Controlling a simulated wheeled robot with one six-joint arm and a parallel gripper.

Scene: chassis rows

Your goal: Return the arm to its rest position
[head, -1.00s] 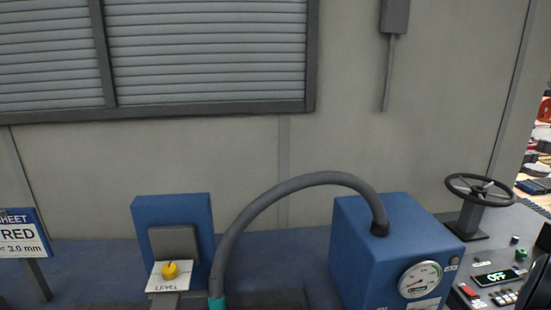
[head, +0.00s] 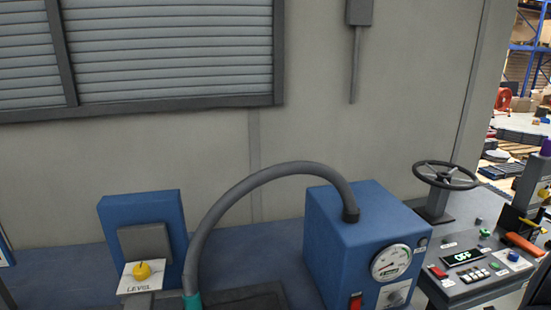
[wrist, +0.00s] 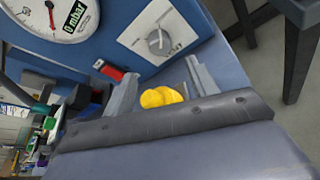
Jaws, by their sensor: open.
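My gripper (wrist: 162,68) shows in the wrist view, with its two grey fingers spread apart. A yellow rounded thing (wrist: 162,97) shows between the fingers; I cannot tell what it is or whether anything touches it. Beyond the fingertips are a blue panel, a white plate with a grey knob (wrist: 158,42) and a round mbar gauge (wrist: 62,14). My arm and gripper do not clearly show in the head view, so the arm's overall pose is hidden.
A blue box (head: 345,235) carries a gauge (head: 391,263) and a thick grey hose (head: 260,180). A yellow LEVEL knob (head: 142,271) is at left. A handwheel (head: 446,176) and a console with a display reading OFF (head: 463,257) are at right. A grey wall stands behind.

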